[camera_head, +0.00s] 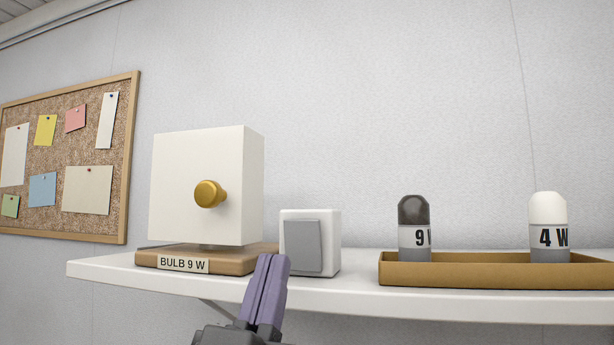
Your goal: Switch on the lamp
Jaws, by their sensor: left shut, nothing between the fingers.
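The lamp (180,190) is a white box with a round brass knob (209,194) on its front. It stands on a wooden base (230,264) labelled "BULB 9 W". A white switch box with a grey rocker plate (304,248) stands just right of the lamp on the shelf. My left gripper (271,260) is shut and empty, its purple fingers pointing up in front of the lamp base's right end, just left of the switch. I cannot tell whether it touches anything. The inside of the lamp is hidden. My right gripper is not in view.
A brown tray (480,275) on the right of the white shelf (350,292) holds a dark-topped bulb marked 9 (414,215) and a white bulb marked 4 W (548,215). A cork board (120,165) hangs at left. The shelf between switch and tray is clear.

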